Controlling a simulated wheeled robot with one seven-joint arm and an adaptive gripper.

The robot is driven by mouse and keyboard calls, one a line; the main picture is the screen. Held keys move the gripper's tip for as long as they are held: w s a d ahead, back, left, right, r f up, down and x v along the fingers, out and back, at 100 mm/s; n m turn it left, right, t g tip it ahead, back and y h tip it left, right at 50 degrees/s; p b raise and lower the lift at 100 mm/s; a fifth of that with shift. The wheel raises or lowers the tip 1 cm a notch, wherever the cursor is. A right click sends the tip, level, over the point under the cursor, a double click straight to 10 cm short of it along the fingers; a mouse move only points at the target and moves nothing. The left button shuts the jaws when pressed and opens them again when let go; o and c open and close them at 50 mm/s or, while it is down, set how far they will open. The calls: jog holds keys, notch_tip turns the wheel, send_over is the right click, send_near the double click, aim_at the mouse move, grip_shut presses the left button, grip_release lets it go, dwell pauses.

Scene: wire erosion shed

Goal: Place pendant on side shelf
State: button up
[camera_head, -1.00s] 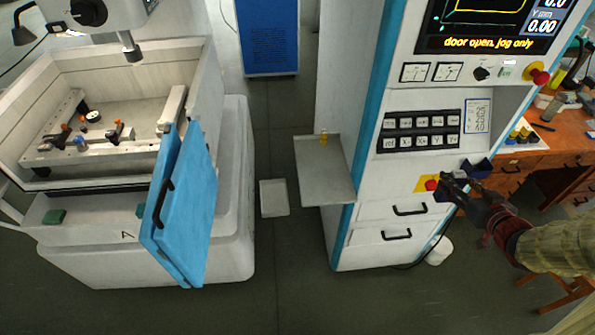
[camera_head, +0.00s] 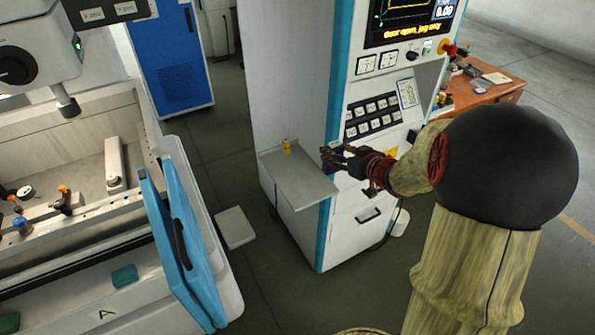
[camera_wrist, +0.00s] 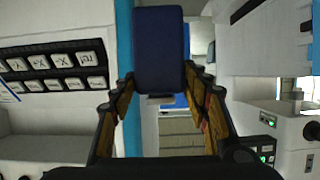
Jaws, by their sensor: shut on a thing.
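My gripper (camera_head: 342,158) is shut on the pendant, a dark blue block that fills the top middle of the wrist view (camera_wrist: 160,48), between the two fingers. In the head view the gripper is beside the right edge of the side shelf (camera_head: 304,190), near the machine's front corner. There the pendant is small and mostly hidden by the dark fingers. The shelf is a grey plate on the side of the white and blue cabinet. Whether the pendant is over the shelf I cannot tell.
A small yellow bottle (camera_head: 287,146) stands at the shelf's back edge; the rest of the shelf is bare. The button panel (camera_head: 371,114) is close behind my gripper. A blue door (camera_head: 183,240) stands at the left, with floor between.

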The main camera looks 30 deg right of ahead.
jog(key=shift+w+a+f+b, duration=0.85)
jog(key=shift+w+f, duration=0.85)
jog(key=shift+f, duration=0.25)
jog(key=shift+w+a+f+b, duration=0.75)
jog(key=shift+w+f, duration=0.9)
jog(key=shift+f, duration=0.3)
jog(key=shift+w+a+f+b, duration=0.75)
jog(key=shift+w+a+f, duration=0.15)
jog(key=shift+w+f, duration=0.95)
jog(key=shift+s+f, duration=0.1)
jog(key=shift+s, duration=0.1)
jog(key=shift+f, duration=0.15)
jog(key=o, duration=1.4)
